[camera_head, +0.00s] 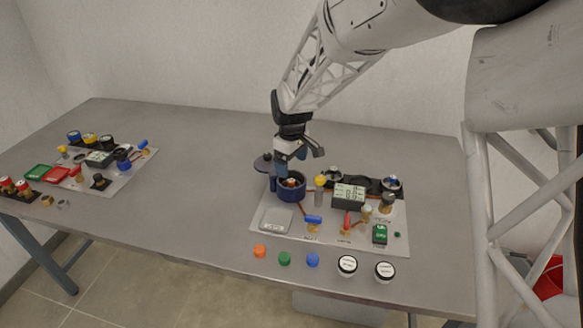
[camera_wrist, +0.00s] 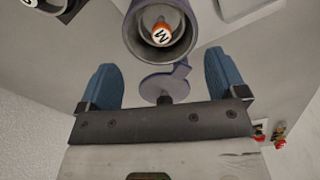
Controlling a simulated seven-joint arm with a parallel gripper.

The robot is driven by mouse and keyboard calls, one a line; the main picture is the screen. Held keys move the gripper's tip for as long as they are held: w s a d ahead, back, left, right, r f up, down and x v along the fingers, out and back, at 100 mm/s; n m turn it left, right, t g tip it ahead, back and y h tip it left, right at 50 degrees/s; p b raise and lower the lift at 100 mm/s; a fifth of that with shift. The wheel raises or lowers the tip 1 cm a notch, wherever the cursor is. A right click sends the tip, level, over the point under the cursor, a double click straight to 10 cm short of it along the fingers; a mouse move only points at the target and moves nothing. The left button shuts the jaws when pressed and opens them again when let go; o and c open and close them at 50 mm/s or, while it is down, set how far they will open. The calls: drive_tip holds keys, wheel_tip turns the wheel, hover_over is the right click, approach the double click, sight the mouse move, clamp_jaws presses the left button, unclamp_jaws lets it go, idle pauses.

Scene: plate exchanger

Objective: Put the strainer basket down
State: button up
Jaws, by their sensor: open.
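A dark blue round housing (camera_head: 291,188) stands open on the light board. A small piece with an orange and white lettered top (camera_wrist: 161,35) sits inside it; it also shows in the head view (camera_head: 292,182). This is probably the strainer basket, but its body is hidden by the housing wall. My gripper (camera_head: 281,171) is at the housing's back left.
The board (camera_head: 258,238) also carries a black display box (camera_head: 349,195), a grey scale plate (camera_head: 277,220), valves and a green block (camera_head: 380,234). Coloured caps (camera_head: 285,258) and two white-topped jars (camera_head: 347,265) line the front. A second board (camera_head: 125,183) lies left; bare table separates them.

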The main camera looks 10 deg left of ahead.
sight(293, 181)
wheel_tip(293, 181, up, 10)
drive_tip(key=shift+r, duration=0.15)
idle(0.3)
idle(0.7)
drive_tip(key=shift+d+r, duration=0.1)
drive_tip(key=s+d+r+m+t, duration=0.1)
drive_tip(key=s+d+r+m, duration=0.3)
drive_tip(key=s+d, duration=0.6)
drive_tip(key=s+d+r+m, duration=0.35)
drive_tip(key=s+d, duration=0.25)
drive_tip(key=d, duration=0.7)
drive_tip(key=s+d+f+m, duration=0.1)
drive_tip(key=s+d+m, duration=0.2)
drive_tip(key=s+d, duration=0.3)
drive_tip(key=s+d+f+m+t, duration=0.1)
drive_tip(key=s+d, duration=0.5)
drive_tip(key=s, duration=0.7)
drive_tip(key=shift+s+f+m+t, duration=0.3)
drive_tip(key=shift+f+m, duration=0.45)
drive_tip(key=shift+m, duration=0.3)
